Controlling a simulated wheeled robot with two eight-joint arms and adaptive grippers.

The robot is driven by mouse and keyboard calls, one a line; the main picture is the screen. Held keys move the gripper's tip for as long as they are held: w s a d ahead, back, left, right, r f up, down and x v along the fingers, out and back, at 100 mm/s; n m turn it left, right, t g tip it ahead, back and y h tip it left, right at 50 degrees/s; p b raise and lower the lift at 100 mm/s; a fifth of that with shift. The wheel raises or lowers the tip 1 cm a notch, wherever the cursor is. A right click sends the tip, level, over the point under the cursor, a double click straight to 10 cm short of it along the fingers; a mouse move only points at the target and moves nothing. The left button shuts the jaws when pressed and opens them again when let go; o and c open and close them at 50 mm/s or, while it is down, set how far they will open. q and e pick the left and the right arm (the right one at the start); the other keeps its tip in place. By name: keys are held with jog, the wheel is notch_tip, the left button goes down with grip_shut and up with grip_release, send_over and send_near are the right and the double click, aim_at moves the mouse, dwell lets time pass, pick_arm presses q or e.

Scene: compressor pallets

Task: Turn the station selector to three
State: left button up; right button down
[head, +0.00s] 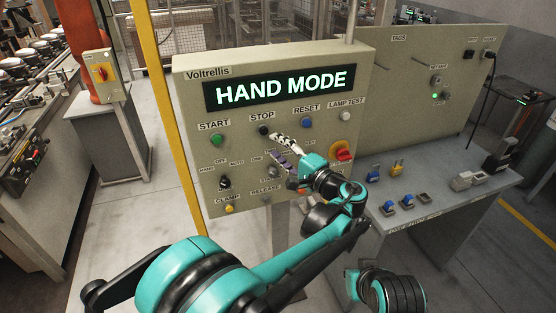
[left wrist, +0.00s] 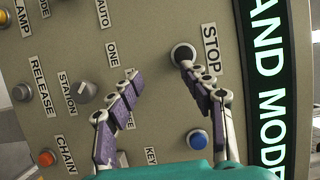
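The station selector (head: 273,172) is a small grey knob on the beige control panel, partly hidden by my left gripper in the head view. In the left wrist view the selector (left wrist: 87,92) shows clearly beside the STATION label. The ONE label (left wrist: 112,54) is readable; the THREE label is mostly hidden behind a finger. Which position the knob points to is hard to tell. My left gripper (head: 279,148) is open and empty in front of the panel. In the wrist view its fingers (left wrist: 160,72) are apart, between the selector and the STOP button (left wrist: 183,55), not around the knob. My right gripper is not in view.
The panel's display (head: 280,88) reads HAND MODE. The green START button (head: 215,139), blue RESET button (head: 306,123), red-yellow emergency stop (head: 342,151) and black mode knob (head: 225,183) surround the gripper. A yellow post (head: 165,110) stands left; a bench (head: 430,195) with padlocks stands right.

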pick_arm(q)
jog(key=shift+w+a+f, duration=0.35)
jog(key=shift+w+f, duration=0.2)
jog(key=shift+w, duration=0.2)
jog(key=shift+d+f, duration=0.15)
jog(key=n+t+h, duration=0.3)
jog(key=n+h, duration=0.3)
jog(key=n, duration=0.7)
send_near(274, 174)
jog(key=b+x, duration=0.1)
jog(key=x, duration=0.7)
jog(key=shift+w+f, duration=0.1)
jog(key=shift+w, duration=0.05)
grip_shut()
